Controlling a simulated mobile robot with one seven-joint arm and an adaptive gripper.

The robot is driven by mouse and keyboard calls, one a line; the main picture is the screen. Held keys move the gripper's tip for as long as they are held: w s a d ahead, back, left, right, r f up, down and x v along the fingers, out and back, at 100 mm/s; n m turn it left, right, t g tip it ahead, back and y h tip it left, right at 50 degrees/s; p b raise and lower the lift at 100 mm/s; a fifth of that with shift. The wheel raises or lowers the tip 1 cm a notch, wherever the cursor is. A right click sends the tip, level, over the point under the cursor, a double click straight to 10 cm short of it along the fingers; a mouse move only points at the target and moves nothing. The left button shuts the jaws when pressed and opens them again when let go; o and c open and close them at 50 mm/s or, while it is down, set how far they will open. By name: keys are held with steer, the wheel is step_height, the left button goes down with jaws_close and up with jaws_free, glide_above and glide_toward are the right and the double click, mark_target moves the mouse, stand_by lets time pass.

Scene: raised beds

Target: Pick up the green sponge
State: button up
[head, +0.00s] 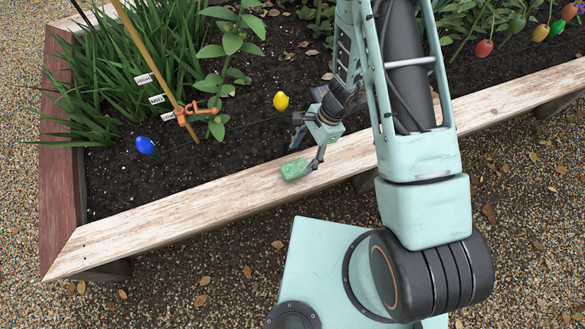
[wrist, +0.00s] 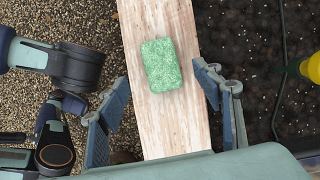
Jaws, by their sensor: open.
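The green sponge (head: 293,170) lies on the wooden plank edge (head: 190,207) of the raised bed. In the wrist view the sponge (wrist: 162,65) is a speckled green block on the pale plank (wrist: 174,130). My gripper (head: 307,149) is just above the plank beside the sponge in the head view. In the wrist view my gripper (wrist: 165,100) has its fingers wide apart, one to each side of the plank. The sponge lies ahead of and between the fingers, nearer the right one. Neither finger appears to touch it.
Dark soil with green plants fills the bed. A bamboo stake (head: 148,58) with an orange clip (head: 192,113) stands left. Gravel lies outside the bed.

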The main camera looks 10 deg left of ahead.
mark_target(295, 167)
steer(key=b+x, duration=0.1)
steer(key=x, duration=0.6)
steer(key=shift+w+f+b, duration=0.1)
steer(key=shift+f+b, duration=0.25)
steer(key=shift+f, duration=0.05)
steer(key=shift+c, duration=0.3)
steer(key=c, duration=1.1)
